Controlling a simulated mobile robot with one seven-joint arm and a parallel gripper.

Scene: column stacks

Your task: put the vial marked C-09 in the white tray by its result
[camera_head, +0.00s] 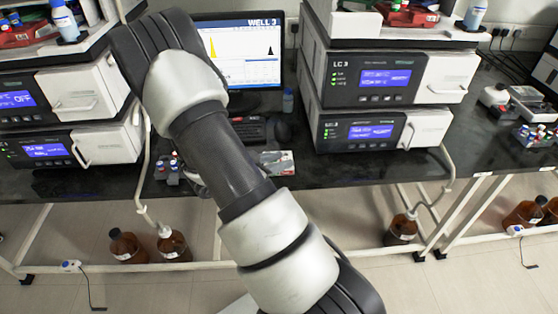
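My grey-and-white arm (238,165) crosses the middle of the head view, from the bottom right to the upper left. My gripper is not visible, so I cannot see whether it holds anything. A small rack with vials (170,166) stands on the dark bench left of the arm, and another rack with vials (535,134) is at the far right. No C-09 marking is legible on any vial. The monitor (245,52) reads "WELL 3" and shows a yellow peak and a dark peak. I cannot identify the white tray for certain.
Instrument stacks stand left (110,135) and right (365,90) of the monitor, with red trays (408,14) and blue-labelled bottles (475,14) on top. A keyboard (250,130) and flat card (277,162) lie between. Brown bottles (126,247) and tubing are below the bench (350,172).

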